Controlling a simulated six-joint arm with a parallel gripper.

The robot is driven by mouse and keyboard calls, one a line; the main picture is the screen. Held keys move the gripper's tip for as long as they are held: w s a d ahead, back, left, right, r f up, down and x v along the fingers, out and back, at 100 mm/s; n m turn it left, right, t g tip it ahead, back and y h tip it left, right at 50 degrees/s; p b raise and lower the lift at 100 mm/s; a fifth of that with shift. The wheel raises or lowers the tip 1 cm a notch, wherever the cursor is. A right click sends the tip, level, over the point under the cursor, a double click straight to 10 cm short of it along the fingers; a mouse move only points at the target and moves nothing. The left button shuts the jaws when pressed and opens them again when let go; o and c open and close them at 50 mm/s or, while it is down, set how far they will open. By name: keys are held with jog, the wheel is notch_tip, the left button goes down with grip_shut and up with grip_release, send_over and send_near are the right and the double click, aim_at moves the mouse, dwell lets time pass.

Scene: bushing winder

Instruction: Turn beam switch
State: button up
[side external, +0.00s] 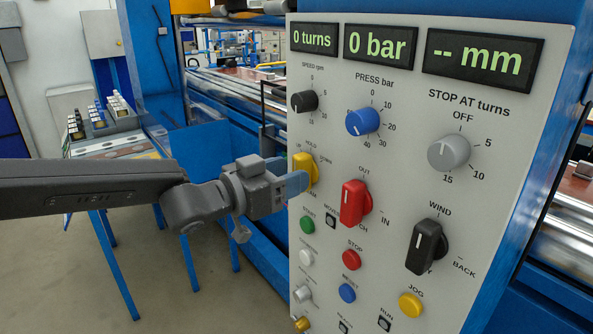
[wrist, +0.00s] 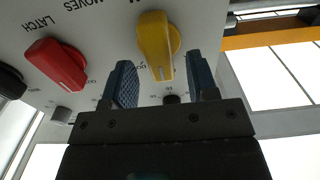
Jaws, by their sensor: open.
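The yellow switch (side external: 312,172) sits on the grey control panel's left side, with small partly hidden lettering around it reading HOLD and a word ending in AM. In the wrist view the yellow switch (wrist: 155,45) lies between the two blue fingers of my gripper (wrist: 160,58). The fingers are open, one on each side, with a visible gap to the handle. In the side view my gripper (side external: 301,182) comes from the left, its fingertips at the switch and hiding part of it. Whether a finger touches it I cannot tell.
A red switch (side external: 355,203) stands close to the right of the yellow one. A green button (side external: 307,225) is just below. A black switch (side external: 427,246) and several knobs fill the panel (side external: 480,210). Displays read 0 turns, 0 bar and -- mm. Free room lies left of the panel.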

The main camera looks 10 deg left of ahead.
jog(key=shift+x, duration=1.1)
jog(key=shift+c, duration=0.4)
jog(key=c, duration=0.8)
jog(key=shift+c, duration=0.2)
